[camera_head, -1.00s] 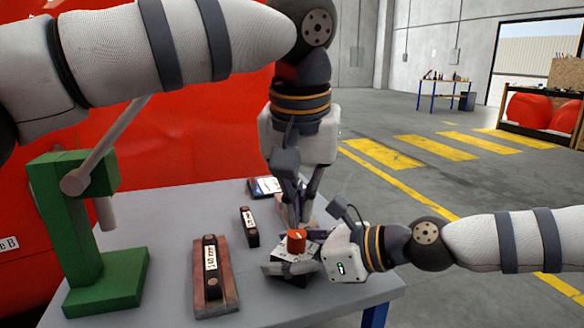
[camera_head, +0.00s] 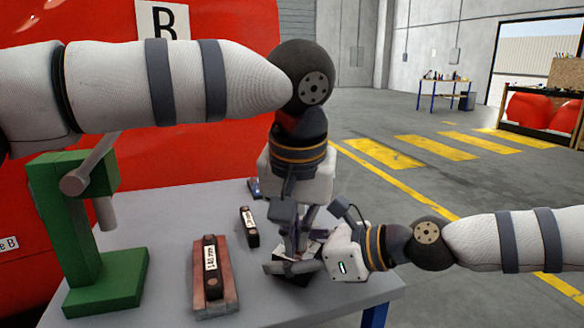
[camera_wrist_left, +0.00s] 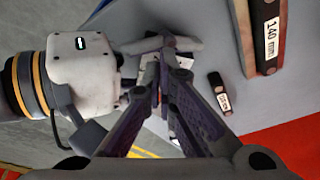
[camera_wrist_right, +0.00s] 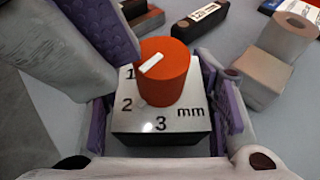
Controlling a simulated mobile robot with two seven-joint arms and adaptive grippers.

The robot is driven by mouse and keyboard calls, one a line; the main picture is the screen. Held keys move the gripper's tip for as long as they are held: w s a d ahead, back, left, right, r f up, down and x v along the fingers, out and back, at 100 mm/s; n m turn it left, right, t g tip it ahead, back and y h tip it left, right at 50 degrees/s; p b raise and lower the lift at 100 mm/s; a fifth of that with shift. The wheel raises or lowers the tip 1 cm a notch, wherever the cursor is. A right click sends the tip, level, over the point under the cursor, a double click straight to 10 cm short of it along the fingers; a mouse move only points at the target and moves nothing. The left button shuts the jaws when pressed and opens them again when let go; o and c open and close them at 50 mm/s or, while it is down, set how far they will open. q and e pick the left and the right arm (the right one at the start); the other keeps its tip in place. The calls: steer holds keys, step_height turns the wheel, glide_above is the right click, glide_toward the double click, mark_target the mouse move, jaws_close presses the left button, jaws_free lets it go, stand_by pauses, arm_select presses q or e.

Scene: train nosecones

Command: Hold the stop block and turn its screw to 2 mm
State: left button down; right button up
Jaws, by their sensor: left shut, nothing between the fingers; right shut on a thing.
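The stop block (camera_wrist_right: 160,140) is black with a white top plate marked 1, 2, 3 and mm. On it stands an orange screw knob (camera_wrist_right: 170,85) with a white pointer mark, whose lower-left end lies towards the 1. My right gripper (camera_head: 293,265) is shut on the block, with a purple pad at either side in the right wrist view. My left gripper (camera_head: 300,240) is shut and empty, pointing down over the block. In the right wrist view its fingers (camera_wrist_right: 105,40) are at the upper left, close beside the knob. The knob is hidden in the head view.
A 140 mm gauge bar (camera_head: 211,268) lies on a brown base left of the block. A smaller labelled black bar (camera_head: 249,227) lies behind. A green stand with a lever (camera_head: 90,235) is at the table's left. The grey table (camera_head: 165,270) has bare room between them.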

arm_select(q)
steer(key=shift+f, duration=0.3)
steer(key=shift+f, duration=0.1)
steer(key=shift+a, duration=0.2)
stand_by(0.3)
steer(key=shift+w+a, duration=0.15)
steer(key=shift+a, duration=0.2)
stand_by(0.3)
